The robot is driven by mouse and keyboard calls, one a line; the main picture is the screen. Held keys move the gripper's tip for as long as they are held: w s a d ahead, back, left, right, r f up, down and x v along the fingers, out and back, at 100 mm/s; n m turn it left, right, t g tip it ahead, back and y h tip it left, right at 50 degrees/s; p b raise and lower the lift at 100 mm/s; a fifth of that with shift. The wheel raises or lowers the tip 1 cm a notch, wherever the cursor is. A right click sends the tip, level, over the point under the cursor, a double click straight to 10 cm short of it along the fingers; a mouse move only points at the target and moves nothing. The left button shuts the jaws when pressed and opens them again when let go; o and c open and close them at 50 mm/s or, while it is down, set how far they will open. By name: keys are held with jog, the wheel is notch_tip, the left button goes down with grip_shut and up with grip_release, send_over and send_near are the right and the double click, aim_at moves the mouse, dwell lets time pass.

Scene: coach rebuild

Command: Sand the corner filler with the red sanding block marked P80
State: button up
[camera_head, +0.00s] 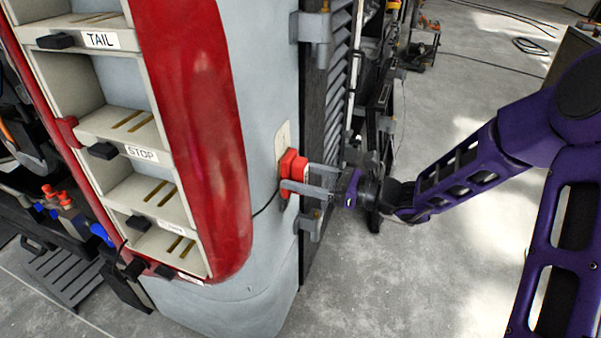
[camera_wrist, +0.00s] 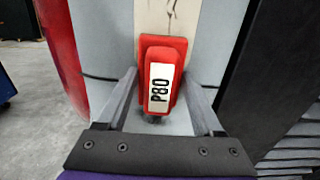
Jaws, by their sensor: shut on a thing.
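The red sanding block (camera_head: 291,172) is at the side of the coach's rounded corner, held in my gripper (camera_head: 306,181). The pale beige filler strip (camera_head: 283,135) shows on the grey-blue coach corner, partly behind the block. In the wrist view the filler (camera_wrist: 165,18) rises above the block. Whether the block touches the filler I cannot tell.
A column of lamp compartments (camera_head: 125,122) with labels such as TAIL and STOP stands left of the red panel (camera_head: 200,110). A dark louvred panel (camera_head: 338,75) with hinges stands right of the corner. Open concrete floor (camera_head: 400,285) lies at the lower right.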

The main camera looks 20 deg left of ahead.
jog(key=shift+s+d+p, duration=0.2)
jog(key=shift+d+p, duration=0.65)
jog(key=shift+d, duration=2.15)
jog(key=shift+s+d+p, duration=0.15)
jog(key=shift+d+p, duration=0.2)
jog(key=shift+d, duration=1.15)
